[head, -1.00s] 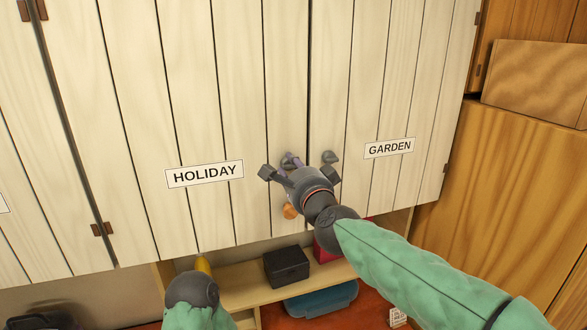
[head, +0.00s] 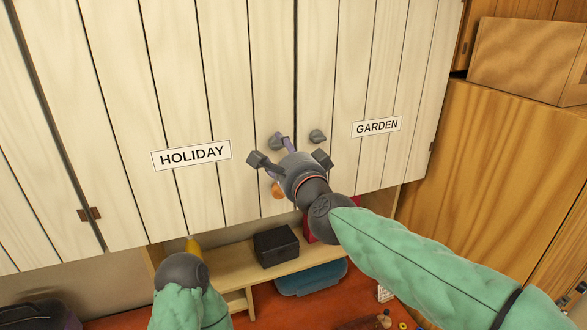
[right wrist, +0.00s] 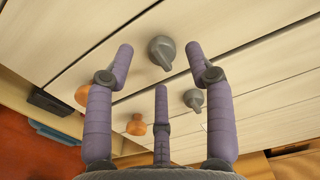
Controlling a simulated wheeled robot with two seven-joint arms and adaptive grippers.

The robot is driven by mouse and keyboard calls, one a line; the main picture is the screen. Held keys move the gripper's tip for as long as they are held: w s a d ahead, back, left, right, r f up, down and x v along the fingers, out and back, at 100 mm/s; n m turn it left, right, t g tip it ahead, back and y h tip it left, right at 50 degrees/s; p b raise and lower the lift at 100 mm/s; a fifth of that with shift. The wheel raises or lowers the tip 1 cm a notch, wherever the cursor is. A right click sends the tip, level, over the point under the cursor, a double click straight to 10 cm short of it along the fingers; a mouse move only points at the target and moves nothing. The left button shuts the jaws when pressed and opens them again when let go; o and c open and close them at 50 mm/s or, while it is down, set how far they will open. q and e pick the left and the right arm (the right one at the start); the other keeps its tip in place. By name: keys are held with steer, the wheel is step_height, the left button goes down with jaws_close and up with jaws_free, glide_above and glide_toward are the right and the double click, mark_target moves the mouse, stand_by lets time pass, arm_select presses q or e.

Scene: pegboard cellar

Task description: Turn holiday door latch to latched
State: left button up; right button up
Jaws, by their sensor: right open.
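The holiday door (head: 180,110) is pale planked wood with a HOLIDAY label (head: 191,155) and appears closed. Its grey latch (head: 276,141) is near its right edge, partly behind my right gripper (head: 290,156). In the right wrist view the latch (right wrist: 162,51) is a round grey knob with a short lever pointing toward the picture's bottom. The three purple fingers of my right gripper (right wrist: 160,67) are spread open, two on either side of the latch's line and one below; none clearly touches it. My left gripper is not visible, only that arm's lower-left part.
The garden door's similar grey latch (head: 317,136) is close on the right and also shows in the wrist view (right wrist: 193,99). An orange knob (head: 278,190) sits below the holiday latch. A shelf with a black box (head: 276,246) lies underneath. A wooden cabinet (head: 480,170) stands at right.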

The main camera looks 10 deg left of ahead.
steer(key=v, duration=0.9)
steer(key=shift+s, duration=0.15)
